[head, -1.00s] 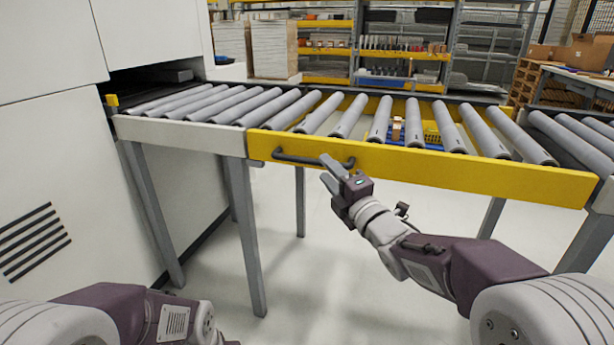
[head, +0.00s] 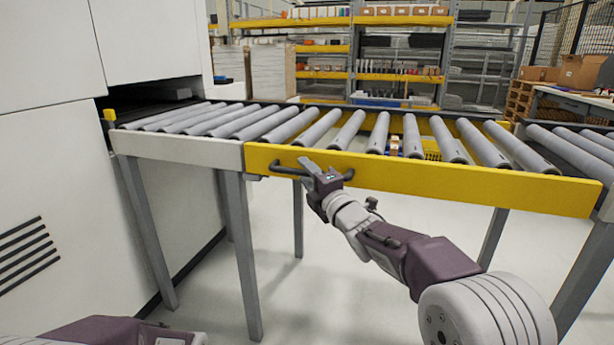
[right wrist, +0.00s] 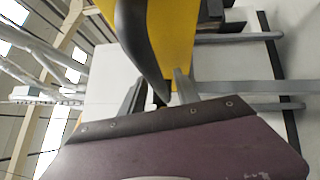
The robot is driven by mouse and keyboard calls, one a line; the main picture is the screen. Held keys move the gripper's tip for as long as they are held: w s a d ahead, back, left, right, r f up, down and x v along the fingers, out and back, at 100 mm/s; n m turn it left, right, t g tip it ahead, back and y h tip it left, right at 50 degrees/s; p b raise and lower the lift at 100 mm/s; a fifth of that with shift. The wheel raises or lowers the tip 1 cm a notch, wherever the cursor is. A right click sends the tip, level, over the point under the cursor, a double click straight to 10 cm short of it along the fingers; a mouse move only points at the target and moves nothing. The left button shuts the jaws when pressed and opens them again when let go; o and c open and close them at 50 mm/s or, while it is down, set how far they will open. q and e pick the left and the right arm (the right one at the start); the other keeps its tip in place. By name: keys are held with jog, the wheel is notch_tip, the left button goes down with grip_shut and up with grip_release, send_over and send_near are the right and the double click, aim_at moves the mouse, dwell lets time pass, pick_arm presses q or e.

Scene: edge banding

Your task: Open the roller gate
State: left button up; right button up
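The roller gate is a conveyor section with a yellow side beam (head: 440,188) and grey rollers. It lies level, in line with the fixed rollers on both sides. A dark bar handle (head: 285,171) is on the left part of the beam. My right gripper (head: 306,165) is at the middle of this handle. In the right wrist view, the handle (right wrist: 142,45) runs down between the two spread fingers (right wrist: 158,88), with the yellow beam (right wrist: 172,35) behind. A gap shows between the handle and the right finger. My left gripper is out of view; only part of my left arm shows.
A white machine cabinet (head: 60,190) stands at the left, beside the fixed rollers (head: 195,118). Grey legs (head: 240,255) stand under the conveyor. Another conveyor (head: 575,140) is at the right. Shelves (head: 400,75) stand behind. The floor beneath the gate is largely clear.

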grip_shut()
dwell(1.4)
